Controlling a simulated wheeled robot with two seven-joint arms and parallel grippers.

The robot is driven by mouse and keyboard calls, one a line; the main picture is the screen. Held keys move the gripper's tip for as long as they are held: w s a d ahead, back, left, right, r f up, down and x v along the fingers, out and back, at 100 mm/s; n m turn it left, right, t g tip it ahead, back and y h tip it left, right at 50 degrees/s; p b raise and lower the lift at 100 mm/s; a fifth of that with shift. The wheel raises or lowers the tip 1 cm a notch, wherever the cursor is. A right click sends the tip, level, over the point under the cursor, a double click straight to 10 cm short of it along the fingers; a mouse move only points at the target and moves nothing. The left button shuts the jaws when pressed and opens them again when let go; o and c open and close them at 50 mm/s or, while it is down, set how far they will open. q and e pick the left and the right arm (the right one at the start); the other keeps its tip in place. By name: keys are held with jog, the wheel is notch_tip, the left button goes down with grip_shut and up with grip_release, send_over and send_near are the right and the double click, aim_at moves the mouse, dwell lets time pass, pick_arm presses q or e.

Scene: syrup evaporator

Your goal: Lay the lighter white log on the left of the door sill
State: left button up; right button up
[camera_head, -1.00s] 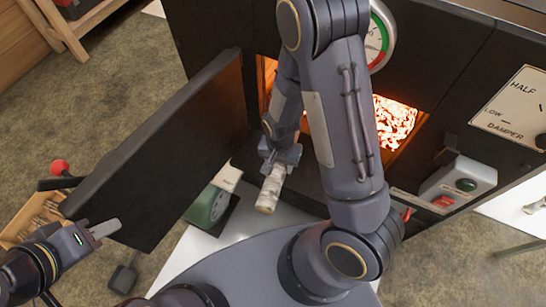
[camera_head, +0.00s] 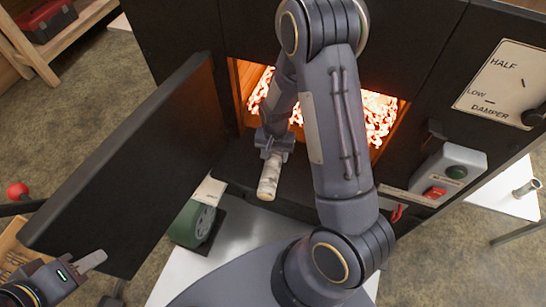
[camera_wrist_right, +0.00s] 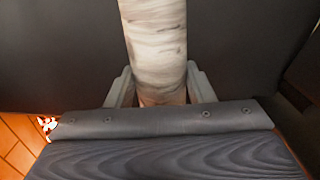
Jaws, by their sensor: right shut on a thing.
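The white log (camera_head: 268,182) is a pale, birch-like stick, held by my right gripper (camera_head: 273,157) and pointing down toward the front. In the right wrist view the log (camera_wrist_right: 157,45) stands out from between the two fingers, which press on its sides. It hangs over or at the left part of the dark door sill (camera_head: 303,200) below the glowing firebox opening (camera_head: 380,115). Whether it touches the sill I cannot tell.
The open black firebox door (camera_head: 130,165) swings out at left, between my left gripper and the opening. A switch box (camera_head: 447,175) and damper plate (camera_head: 500,85) are at right. My right arm covers part of the opening.

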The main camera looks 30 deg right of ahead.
jog(key=o, duration=1.3)
notch_tip(320, 180, up, 8)
jog(key=shift+p, duration=0.7)
